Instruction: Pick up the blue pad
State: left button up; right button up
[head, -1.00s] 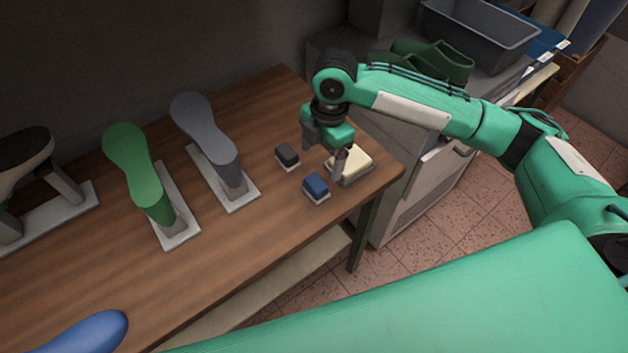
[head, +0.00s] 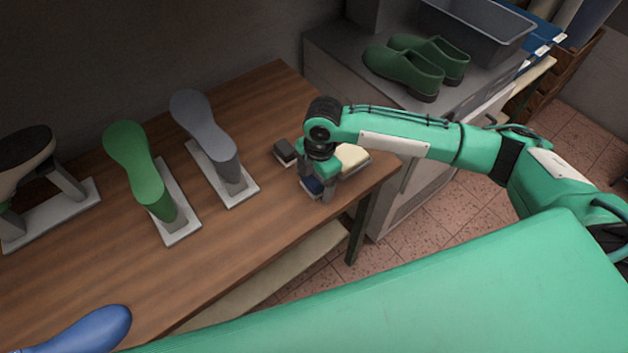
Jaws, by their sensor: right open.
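The blue pad (head: 312,187) lies on the wooden table near its right front edge, partly hidden by my right gripper. My right gripper (head: 317,190) is open and lowered over the blue pad, with a finger on either side of it as far as I can see. Whether the fingers touch the pad cannot be told. My left gripper is not in view.
A dark pad (head: 285,151) lies just left of my right gripper, and a cream block (head: 352,157) lies just right of it. Grey (head: 207,128) and green (head: 142,175) shoe lasts stand on white bases to the left. Green shoes (head: 405,72) rest on the grey cabinet.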

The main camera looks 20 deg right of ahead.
aim_at(314, 178)
jog(key=c, duration=1.1)
jog(key=shift+r, duration=0.1)
notch_tip(314, 178, up, 20)
jog(key=b, duration=0.1)
